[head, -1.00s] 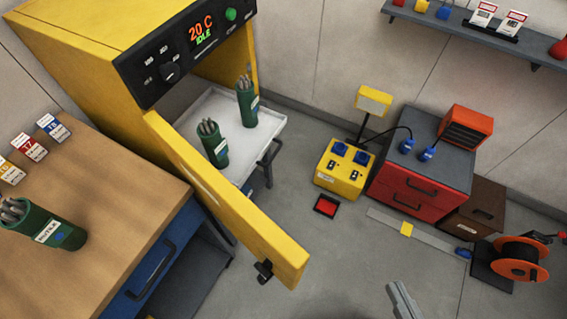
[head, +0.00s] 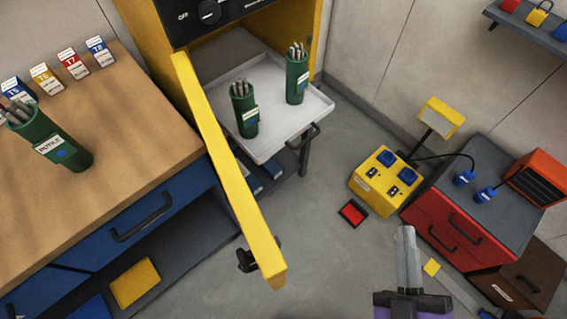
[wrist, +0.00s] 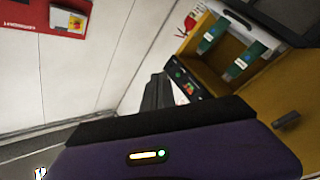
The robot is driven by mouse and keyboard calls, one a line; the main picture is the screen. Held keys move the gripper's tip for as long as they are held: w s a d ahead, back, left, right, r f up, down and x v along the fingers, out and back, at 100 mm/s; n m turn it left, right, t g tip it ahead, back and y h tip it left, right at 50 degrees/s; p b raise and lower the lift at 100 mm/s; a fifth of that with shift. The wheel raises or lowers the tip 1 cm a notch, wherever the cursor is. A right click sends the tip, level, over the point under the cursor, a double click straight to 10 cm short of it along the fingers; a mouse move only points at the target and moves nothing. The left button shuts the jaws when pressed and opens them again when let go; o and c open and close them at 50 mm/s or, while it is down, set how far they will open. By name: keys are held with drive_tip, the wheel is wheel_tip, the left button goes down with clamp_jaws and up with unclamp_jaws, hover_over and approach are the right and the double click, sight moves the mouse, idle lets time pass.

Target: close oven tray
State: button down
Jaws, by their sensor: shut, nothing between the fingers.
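The light grey oven tray (head: 276,137) sticks out of the front of the yellow oven (head: 150,30). Two green rod canisters, a front one (head: 244,112) and a rear one (head: 297,78), stand upright on it. The yellow oven door (head: 238,185) is swung open along the tray's left side, with a black latch (head: 246,260) near its free end. My gripper (head: 405,232) is shut and empty, over the floor to the right of the door and apart from tray and door. In the wrist view its dark fingers (wrist: 158,92) point towards the open oven (wrist: 268,97).
A wooden workbench (head: 135,110) with another green canister (head: 48,138) and label cards stands at the left. A yellow socket box (head: 384,175), a red pedal (head: 352,212) and a red drawer cabinet (head: 445,220) are at the right. Floor between door and pedal is clear.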

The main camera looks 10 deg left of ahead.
sight(232, 113)
drive_tip(key=w+a+f+n+g+y+b, duration=0.15)
drive_tip(key=w+a+f+n+y, duration=0.3)
drive_tip(key=n, duration=0.45)
drive_tip(key=w+a+f+n+y+b, duration=0.3)
drive_tip(key=w+n, duration=0.3)
drive_tip(key=n, duration=0.3)
drive_tip(key=w+a+f+n+g+y+b, duration=0.15)
drive_tip(key=a+f+n+g, duration=0.3)
drive_tip(key=n, duration=0.45)
drive_tip(key=w+a+f+n+g+y, duration=0.1)
drive_tip(key=a+f+n+g+y, duration=0.15)
drive_tip(key=f+n, duration=0.45)
drive_tip(key=shift+n, duration=0.9)
drive_tip(key=x, duration=0.4)
drive_tip(key=r+x, duration=0.1)
drive_tip(key=x, duration=0.9)
drive_tip(key=shift+s+r+p, duration=0.15)
drive_tip(key=shift+r+p, duration=0.1)
drive_tip(key=shift+p, duration=0.15)
drive_tip(key=shift+a, duration=0.1)
